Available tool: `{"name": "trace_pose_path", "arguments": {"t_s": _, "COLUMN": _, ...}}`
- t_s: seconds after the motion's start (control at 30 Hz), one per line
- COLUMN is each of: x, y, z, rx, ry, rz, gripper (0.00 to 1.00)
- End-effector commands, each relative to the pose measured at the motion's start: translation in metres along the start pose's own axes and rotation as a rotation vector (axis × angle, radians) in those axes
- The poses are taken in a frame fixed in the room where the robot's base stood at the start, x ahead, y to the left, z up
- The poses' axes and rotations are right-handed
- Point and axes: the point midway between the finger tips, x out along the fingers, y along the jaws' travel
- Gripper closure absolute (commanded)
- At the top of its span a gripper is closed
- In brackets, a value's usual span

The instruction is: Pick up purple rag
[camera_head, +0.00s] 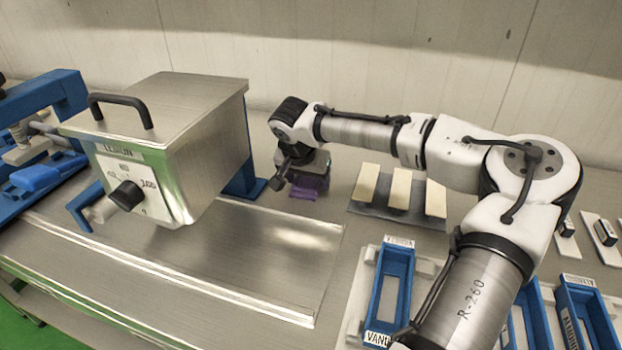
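The purple rag (305,192) lies on the grey worktop behind the metal tray, to the right of the steel kettle. Only its front part shows; my gripper (300,180) hides the rest. My gripper points down right over the rag, close to it or touching it. The fingers are mostly hidden by the wrist, so I cannot tell whether they are open or shut on the cloth.
The steel kettle (176,130) with a black handle stands left of my gripper. A flat metal tray (270,255) lies in front. A dark board with pale bars (400,188) lies to the right. Blue bins (391,290) stand at the front right.

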Motion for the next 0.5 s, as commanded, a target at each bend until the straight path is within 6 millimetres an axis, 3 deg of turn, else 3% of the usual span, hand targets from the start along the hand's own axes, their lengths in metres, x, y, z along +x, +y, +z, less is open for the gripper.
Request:
{"name": "trace_pose_path", "arguments": {"t_s": 0.03, "x": -0.0001, "y": 0.0, "z": 0.0, "rx": 0.0, "ry": 0.0, "rz": 0.0, "gripper": 0.37}}
{"name": "trace_pose_path", "arguments": {"t_s": 0.27, "x": -0.0003, "y": 0.0, "z": -0.0001, "rx": 0.0, "ry": 0.0, "rz": 0.0, "gripper": 0.66}}
{"name": "trace_pose_path", "arguments": {"t_s": 0.5, "x": -0.0033, "y": -0.0002, "z": -0.0016, "rx": 0.001, "ry": 0.001, "rz": -0.001, "gripper": 0.67}}
